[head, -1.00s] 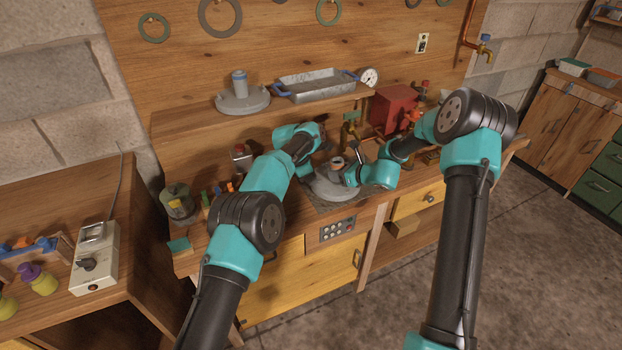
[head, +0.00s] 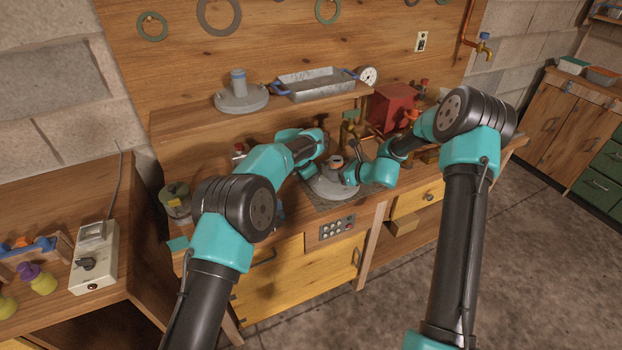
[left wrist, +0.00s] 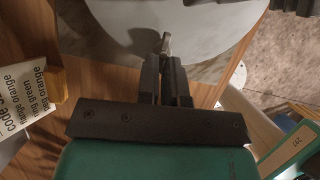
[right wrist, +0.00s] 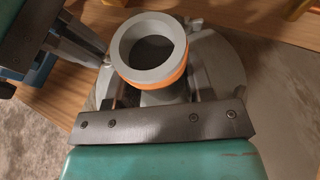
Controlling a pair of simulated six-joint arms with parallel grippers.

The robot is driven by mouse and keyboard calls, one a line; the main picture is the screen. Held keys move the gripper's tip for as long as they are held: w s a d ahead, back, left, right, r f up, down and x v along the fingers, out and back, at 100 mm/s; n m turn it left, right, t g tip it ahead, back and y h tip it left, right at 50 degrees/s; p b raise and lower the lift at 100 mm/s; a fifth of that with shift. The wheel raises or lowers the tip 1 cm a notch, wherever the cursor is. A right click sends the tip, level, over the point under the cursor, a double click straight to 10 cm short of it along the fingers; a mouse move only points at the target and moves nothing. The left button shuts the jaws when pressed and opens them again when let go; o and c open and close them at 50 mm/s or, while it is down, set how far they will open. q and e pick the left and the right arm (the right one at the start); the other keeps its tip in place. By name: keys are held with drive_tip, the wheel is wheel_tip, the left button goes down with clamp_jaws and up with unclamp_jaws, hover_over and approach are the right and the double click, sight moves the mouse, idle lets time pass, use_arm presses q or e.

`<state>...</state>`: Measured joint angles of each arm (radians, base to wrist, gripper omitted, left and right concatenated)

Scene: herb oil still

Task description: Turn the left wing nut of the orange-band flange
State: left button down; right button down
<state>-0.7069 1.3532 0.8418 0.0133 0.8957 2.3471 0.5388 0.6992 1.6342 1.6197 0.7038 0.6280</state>
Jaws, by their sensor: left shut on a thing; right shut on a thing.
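The orange-band flange is a grey disc (head: 333,188) with a short neck. In the right wrist view, its round grey collar carries an orange band (right wrist: 172,77). My right gripper (right wrist: 158,97) is shut on the neck below the band, one finger on each side. My left gripper (left wrist: 167,68) is shut on a small grey wing nut (left wrist: 165,43) at the disc's edge. In the right wrist view, my left gripper (right wrist: 90,50) reaches the flange's left side. The nut's lower part is hidden between the fingers.
A printed card (left wrist: 20,100) stands left of my left gripper. Behind the flange are a red box (head: 394,108) and a shelf holding a metal tray (head: 315,84) and a grey lid (head: 240,96). A button panel (head: 337,228) is on the bench front.

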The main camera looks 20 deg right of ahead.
drive_tip(key=shift+s+a+f, duration=0.1)
drive_tip(key=shift+f, duration=0.05)
idle(0.6)
use_arm(q)
drive_tip(key=c, duration=1.3)
unclamp_jaws()
drive_tip(key=v, duration=1.2)
drive_tip(key=shift+d, duration=0.1)
